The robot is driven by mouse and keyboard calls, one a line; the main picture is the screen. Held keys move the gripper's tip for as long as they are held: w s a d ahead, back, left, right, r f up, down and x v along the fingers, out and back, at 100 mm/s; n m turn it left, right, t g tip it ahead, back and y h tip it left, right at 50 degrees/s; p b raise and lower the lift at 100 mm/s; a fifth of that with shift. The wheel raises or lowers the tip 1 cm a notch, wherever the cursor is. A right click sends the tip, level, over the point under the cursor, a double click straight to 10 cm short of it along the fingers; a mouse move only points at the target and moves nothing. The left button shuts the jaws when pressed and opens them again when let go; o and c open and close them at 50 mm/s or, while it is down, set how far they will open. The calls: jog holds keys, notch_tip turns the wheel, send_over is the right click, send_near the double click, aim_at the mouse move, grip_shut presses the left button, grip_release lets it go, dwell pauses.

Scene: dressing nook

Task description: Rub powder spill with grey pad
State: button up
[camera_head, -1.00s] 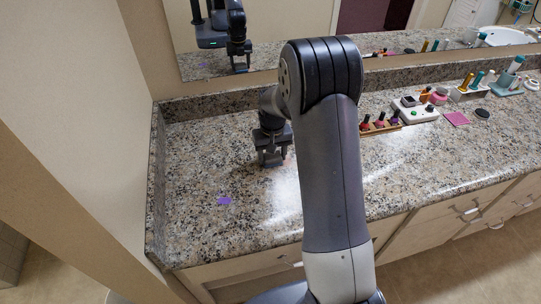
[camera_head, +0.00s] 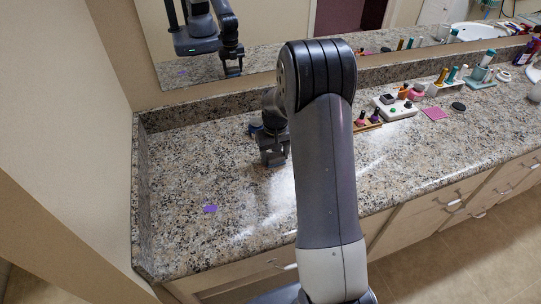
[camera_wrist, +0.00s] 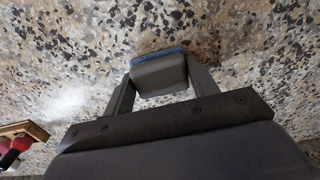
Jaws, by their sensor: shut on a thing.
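My gripper (camera_head: 273,157) is low over the speckled granite counter, shut on the grey pad (camera_wrist: 158,75). In the wrist view the pad sits between the two fingers, grey with a blue edge along its far side. A whitish, hazy powder patch (camera_wrist: 66,104) shows on the counter to the left of the pad in the wrist view, apart from it. In the head view a pale patch (camera_head: 283,186) lies just in front of my gripper, partly hidden by my arm. I cannot tell whether the pad touches the counter.
A wooden rack of nail polish bottles (camera_head: 367,124) stands right of my arm; its corner shows in the wrist view (camera_wrist: 20,138). A white tray (camera_head: 396,109), pink square (camera_head: 435,114) and several bottles lie farther right. A purple square (camera_head: 210,209) lies left. A mirror backs the counter.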

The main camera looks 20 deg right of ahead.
aim_at(254, 168)
jog(key=shift+d, duration=1.65)
jog(key=shift+f, duration=0.1)
jog(key=shift+a, duration=0.1)
jog(key=shift+s+a+f, duration=0.1)
jog(key=shift+a, duration=0.95)
jog(key=shift+s+a+f, duration=0.1)
jog(key=shift+a, duration=0.9)
jog(key=shift+w+a+r, duration=0.1)
jog(key=shift+a+r, duration=0.05)
jog(key=shift+a, duration=3)
jog(key=shift+r, duration=0.15)
jog(key=shift+w+d+r+p, duration=0.1)
jog(key=shift+w+r+p, duration=0.05)
jog(key=shift+r+p, duration=2.4)
jog(key=shift+r+b, duration=0.5)
